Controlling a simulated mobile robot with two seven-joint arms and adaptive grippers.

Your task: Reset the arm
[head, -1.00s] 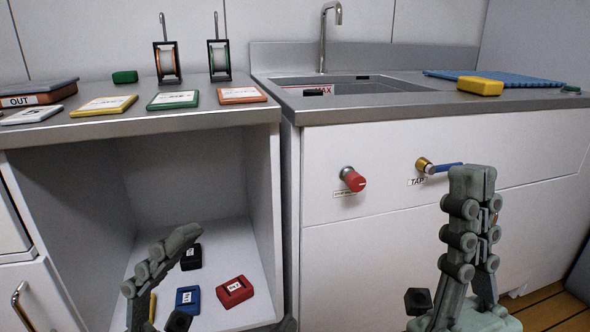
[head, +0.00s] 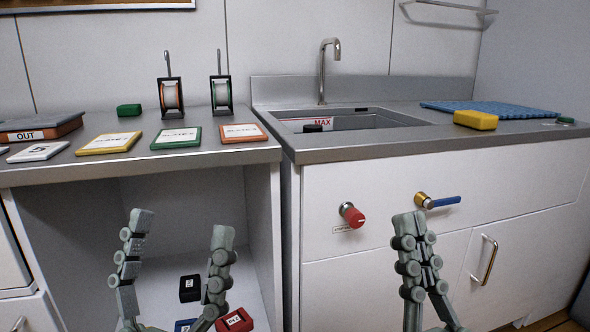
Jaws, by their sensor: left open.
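My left gripper (head: 178,228) is in front of the open cabinet at the lower left. Its two fingers stand upright and well apart, with nothing between them. My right gripper (head: 415,225) points up in front of the white sink cabinet (head: 350,270), below the tap valve with the blue lever (head: 440,202). Its fingers are together and no object shows between them. Both grippers appear apart from the cabinet fronts. The lower parts of both grippers are cut off by the bottom edge.
The counter holds a yellow plate (head: 109,143), a green plate (head: 176,137), an orange plate (head: 243,132) and two spools. A red knob (head: 352,215) sticks out near the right gripper. A yellow sponge (head: 475,119) lies beside the sink. Black and red blocks (head: 235,320) lie in the cabinet.

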